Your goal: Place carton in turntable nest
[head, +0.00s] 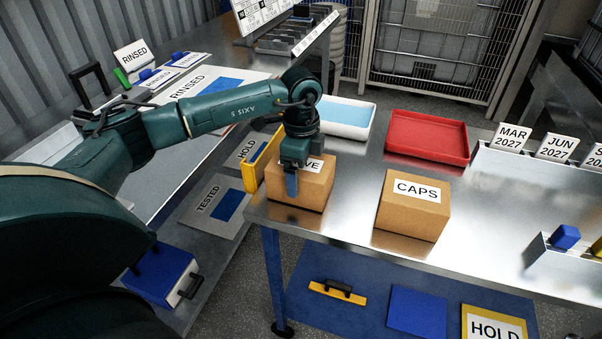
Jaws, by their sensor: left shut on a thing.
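A brown carton (314,193) with a white label ending in "VE" is at the left end of the steel table. My left gripper (291,186) comes down over it from above. One finger shows against the carton's front face and the other is hidden behind it. The gripper is shut on this carton, and part of the label is covered. I cannot tell whether the carton's base touches the table. A second brown carton (412,212), labelled "CAPS", stands to the right. I cannot make out a turntable nest. My right gripper is not in view.
A white tray with a blue inside (345,117) and a red tray (428,136) stand behind the cartons. A yellow-edged panel (250,176) is close to the held carton's left. The steel table (350,215) is bare between the cartons. Date-labelled holders (513,138) stand at right.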

